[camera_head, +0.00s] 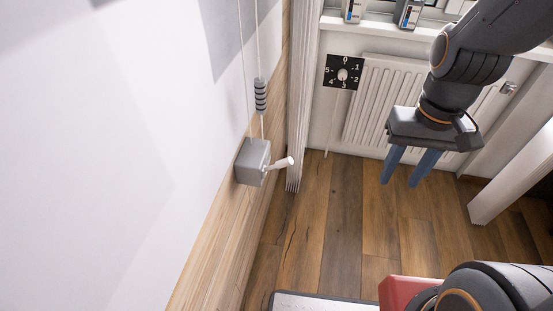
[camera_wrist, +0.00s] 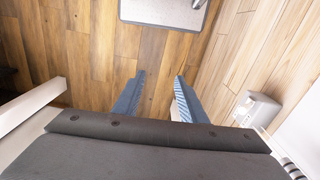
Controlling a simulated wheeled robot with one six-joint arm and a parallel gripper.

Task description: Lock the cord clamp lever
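The cord clamp is a grey box (camera_head: 252,162) on the wood-clad lower wall at the left in the head view. Its light lever (camera_head: 279,164) sticks out to the right, tilted slightly up. Cords run up from the box, one through a dark ribbed grip (camera_head: 260,96). In the wrist view the clamp box (camera_wrist: 258,109) shows at the right edge, with the lever (camera_wrist: 243,106) towards the left. My gripper (camera_head: 403,180) hangs well to the right of the clamp, fingers down. Its blue fingers (camera_wrist: 158,102) are apart with nothing between them.
A white radiator (camera_head: 385,100) and a black numbered dial plate (camera_head: 343,72) are on the far wall. A white post (camera_head: 303,95) stands just behind the clamp. White beam (camera_head: 515,175) at right. Wood floor (camera_head: 340,215) is clear between gripper and clamp.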

